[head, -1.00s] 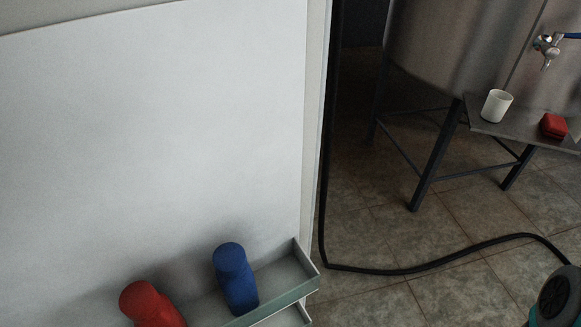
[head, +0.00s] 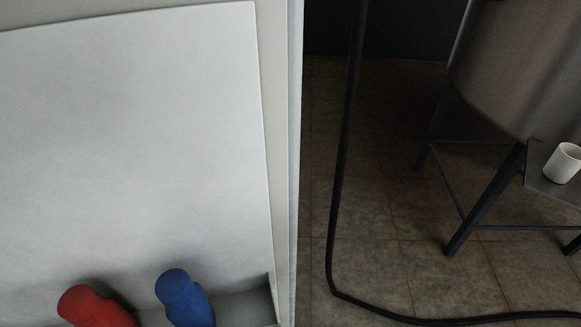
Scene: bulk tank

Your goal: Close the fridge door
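The fridge door (head: 140,130) fills the left half of the head view, its white inner side facing me, so it stands open. Its free-looking vertical edge (head: 283,150) runs down the middle of the picture. A red bottle (head: 95,308) and a blue bottle (head: 186,300) stand in the shelf at the door's lower part, cut off by the bottom of the picture. The fridge body is not clearly seen. My gripper is not in view.
A black hose (head: 343,170) hangs down right of the door and runs along the tiled floor (head: 385,215). A steel tank (head: 520,70) on dark legs stands at the right, with a white cup (head: 563,163) on a small shelf (head: 550,192). Open floor lies between door and tank.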

